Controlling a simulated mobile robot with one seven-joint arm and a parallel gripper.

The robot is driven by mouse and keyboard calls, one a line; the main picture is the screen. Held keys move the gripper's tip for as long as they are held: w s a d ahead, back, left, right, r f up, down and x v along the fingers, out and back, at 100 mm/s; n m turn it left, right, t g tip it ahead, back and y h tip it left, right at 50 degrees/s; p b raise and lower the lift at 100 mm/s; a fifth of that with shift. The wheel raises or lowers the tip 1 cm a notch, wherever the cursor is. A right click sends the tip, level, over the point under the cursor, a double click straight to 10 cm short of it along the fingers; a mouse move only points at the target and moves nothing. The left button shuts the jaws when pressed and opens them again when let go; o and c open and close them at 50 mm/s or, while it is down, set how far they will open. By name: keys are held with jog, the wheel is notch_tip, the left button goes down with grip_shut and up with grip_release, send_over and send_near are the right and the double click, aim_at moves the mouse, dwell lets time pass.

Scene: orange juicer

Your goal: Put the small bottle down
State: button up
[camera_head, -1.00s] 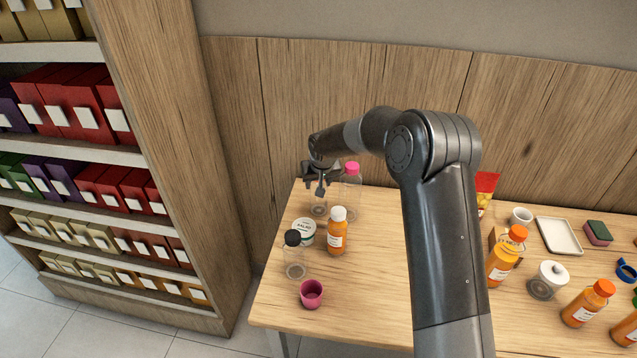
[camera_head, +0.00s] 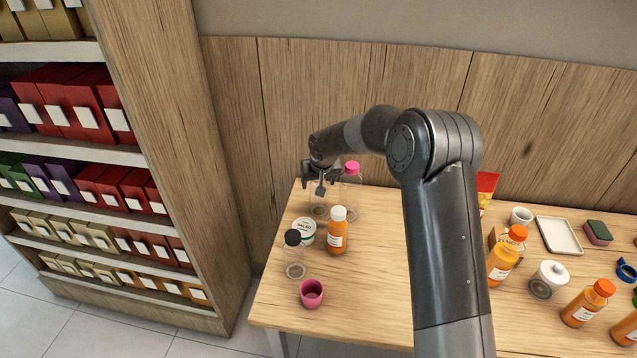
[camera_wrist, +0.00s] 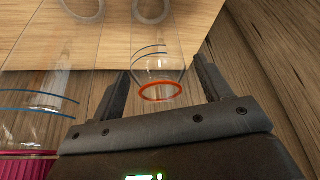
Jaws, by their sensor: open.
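A clear small bottle (camera_head: 319,209) stands upright near the table's back left corner, mostly hidden by my gripper above it. In the wrist view, a clear bottle neck (camera_wrist: 160,68) with an orange-red ring and blue lines shows between the fingers. My gripper (camera_head: 321,183) is open around the neck, and gaps show between the glass and both fingers (camera_wrist: 163,88). A clear bottle with a pink cap (camera_head: 352,190) stands close on the right. Its pink cap (camera_wrist: 28,166) also shows at the wrist view's lower left.
An orange bottle with a white cap (camera_head: 337,232), a white round tub (camera_head: 304,231), a black-capped clear bottle (camera_head: 294,255) and a pink cup (camera_head: 311,294) stand in front. The table (camera_head: 375,265) is clear right of them. A wooden wall (camera_head: 290,110) stands close behind.

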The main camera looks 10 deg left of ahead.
jog(key=v, duration=1.2)
jog(key=s+d+r+m+h, duration=0.2)
jog(key=s+d+r, duration=1.2)
jog(key=s+d, duration=0.2)
jog(key=s+d+m, duration=0.1)
jog(key=s+d, duration=0.4)
jog(key=s, duration=0.6)
jog(key=s+d+m+t, duration=0.1)
jog(key=s+d, duration=0.5)
jog(key=s, duration=0.6)
jog(key=shift+f, duration=0.45)
